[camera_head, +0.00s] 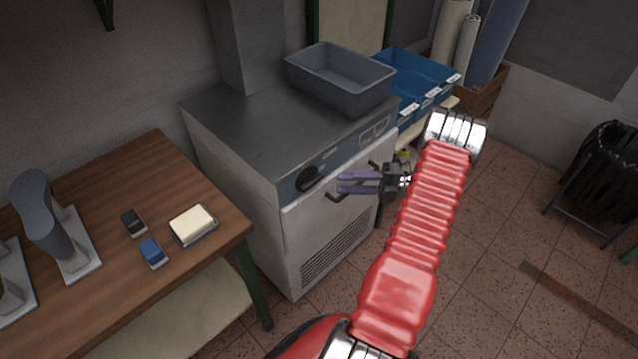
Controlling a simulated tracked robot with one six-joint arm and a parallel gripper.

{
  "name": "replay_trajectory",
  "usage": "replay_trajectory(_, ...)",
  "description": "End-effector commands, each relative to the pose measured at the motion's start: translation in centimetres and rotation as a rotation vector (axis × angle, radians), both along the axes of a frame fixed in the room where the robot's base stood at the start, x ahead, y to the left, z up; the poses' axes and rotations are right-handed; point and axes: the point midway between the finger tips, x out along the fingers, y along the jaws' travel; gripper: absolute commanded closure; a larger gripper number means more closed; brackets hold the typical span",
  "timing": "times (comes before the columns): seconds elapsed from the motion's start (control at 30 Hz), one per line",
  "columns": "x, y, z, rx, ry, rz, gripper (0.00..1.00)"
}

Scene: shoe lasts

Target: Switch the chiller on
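The chiller (270,215) is a pale cabinet with a grey metal top, standing left of centre. A dark rotary knob (310,179) sits on the blue-grey panel along its upper front edge. A dark handle shows just below the panel, partly behind my gripper. My gripper (341,184) is in front of the chiller's face, to the right of the knob and apart from it in the picture. Its two purple fingers point left toward the knob, with a narrow gap between them and nothing seen in it. The red arm (425,225) reaches in from the bottom.
A grey bin (342,84) rests on the chiller's top. Blue trays (412,75) stand behind it on the right. A wooden table (150,180) at left holds a grey last, small blocks and a pale pad. Open tiled floor lies right of my arm.

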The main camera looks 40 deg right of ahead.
Motion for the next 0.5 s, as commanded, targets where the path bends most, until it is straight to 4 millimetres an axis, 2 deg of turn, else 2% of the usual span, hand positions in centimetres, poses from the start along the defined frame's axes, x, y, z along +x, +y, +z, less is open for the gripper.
replay_trajectory(0.3, 3.5, 3.7, 0.0, 0.001, 0.001, 0.002, 0.66)
replay_trajectory(0.5, 5.2, 5.5, 0.0, 0.001, 0.001, 0.001, 0.66)
